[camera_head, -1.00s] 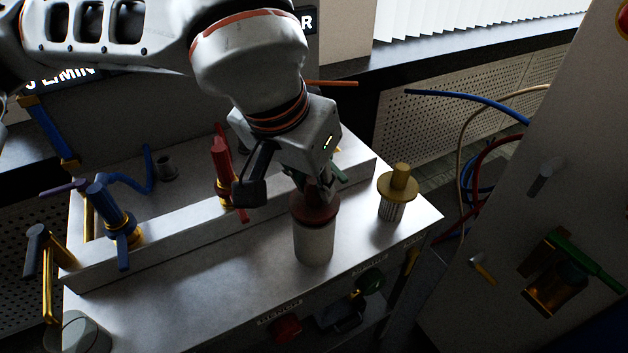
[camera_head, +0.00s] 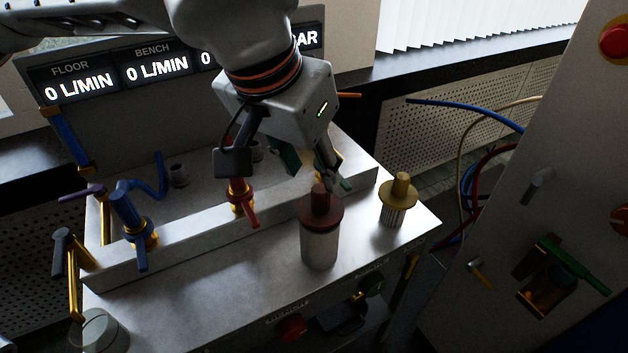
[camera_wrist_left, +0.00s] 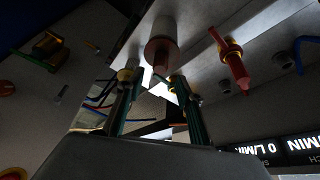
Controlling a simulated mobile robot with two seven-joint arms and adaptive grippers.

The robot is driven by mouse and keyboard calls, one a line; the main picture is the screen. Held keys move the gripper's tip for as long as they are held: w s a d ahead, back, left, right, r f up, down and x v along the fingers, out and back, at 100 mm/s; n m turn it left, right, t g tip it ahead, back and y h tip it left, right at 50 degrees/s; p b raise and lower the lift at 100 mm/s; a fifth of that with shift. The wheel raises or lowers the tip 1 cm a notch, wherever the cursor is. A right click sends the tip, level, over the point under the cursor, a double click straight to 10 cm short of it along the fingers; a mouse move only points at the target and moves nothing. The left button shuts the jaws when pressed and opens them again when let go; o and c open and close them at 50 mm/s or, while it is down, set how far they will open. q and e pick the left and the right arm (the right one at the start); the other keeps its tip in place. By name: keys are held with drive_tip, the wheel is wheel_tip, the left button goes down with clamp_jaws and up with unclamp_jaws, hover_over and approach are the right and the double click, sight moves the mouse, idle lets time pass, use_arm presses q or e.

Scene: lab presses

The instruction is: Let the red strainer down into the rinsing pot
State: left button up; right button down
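The red strainer (camera_head: 320,208) is a dark red disc with a knob on top. It sits upright on the pale rinsing pot (camera_head: 319,248), its disc at the rim; anything below the disc is hidden inside. The pot stands on the metal bench top. My left gripper (camera_head: 312,172) is just above the knob, fingers apart and empty. In the left wrist view, the red strainer (camera_wrist_left: 160,50) shows beyond and between the spread fingertips (camera_wrist_left: 155,80). My right gripper is in neither view.
A yellow-topped strainer (camera_head: 397,200) stands to the right of the pot. Behind are a raised ledge (camera_head: 200,232) with a red valve (camera_head: 240,195) and a blue valve (camera_head: 130,218). Hoses (camera_head: 465,150) hang at the right. A panel with knobs (camera_head: 560,200) fills the far right.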

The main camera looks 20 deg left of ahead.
use_arm(q)
drive_tip(key=v, duration=0.4)
drive_tip(key=shift+r+p, duration=0.15)
drive_tip(key=shift+p, duration=0.25)
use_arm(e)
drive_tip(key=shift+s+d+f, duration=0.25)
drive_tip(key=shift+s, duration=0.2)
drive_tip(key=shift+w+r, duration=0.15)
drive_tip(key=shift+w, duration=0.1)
